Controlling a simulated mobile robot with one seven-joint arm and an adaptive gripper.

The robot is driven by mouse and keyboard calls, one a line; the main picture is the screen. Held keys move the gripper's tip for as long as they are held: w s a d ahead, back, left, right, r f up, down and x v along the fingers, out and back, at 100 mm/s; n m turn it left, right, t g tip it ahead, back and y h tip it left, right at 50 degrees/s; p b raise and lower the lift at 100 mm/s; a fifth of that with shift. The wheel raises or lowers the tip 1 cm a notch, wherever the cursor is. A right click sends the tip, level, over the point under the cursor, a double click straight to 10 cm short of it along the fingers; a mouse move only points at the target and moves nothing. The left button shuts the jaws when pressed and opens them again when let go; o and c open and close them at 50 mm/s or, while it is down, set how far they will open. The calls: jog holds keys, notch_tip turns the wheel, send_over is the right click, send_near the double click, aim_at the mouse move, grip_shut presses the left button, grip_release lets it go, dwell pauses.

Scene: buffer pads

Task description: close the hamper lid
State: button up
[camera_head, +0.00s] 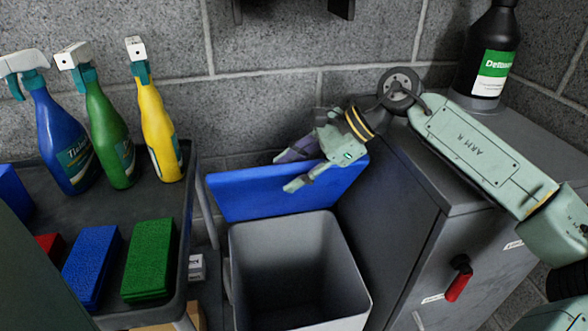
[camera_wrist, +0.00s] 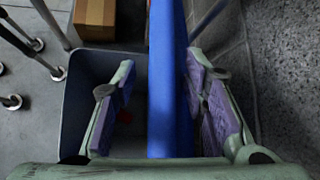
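The hamper (camera_head: 298,232) is a grey open-topped bin between the cart and the cabinet. Its blue lid (camera_head: 250,194) is raised, standing tilted up at the bin's back edge. My gripper (camera_head: 288,171) is at the upper right part of the lid. In the wrist view my gripper (camera_wrist: 160,105) is open, with the lid (camera_wrist: 168,60) running between its fingers. The left finger is over the bin (camera_wrist: 78,100) and the right finger is behind the lid, close to it. A gap shows between the left finger and the lid.
A grey cabinet (camera_head: 390,230) with a red handle (camera_head: 458,285) stands right of the hamper, a black bottle (camera_head: 492,55) on top. A cart (camera_head: 185,235) with spray bottles and sponges stands left. A block wall (camera_head: 270,45) is close behind. A cardboard box (camera_wrist: 95,15) lies beyond the bin.

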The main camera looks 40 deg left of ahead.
jog(key=v, duration=1.2)
dwell(0.4)
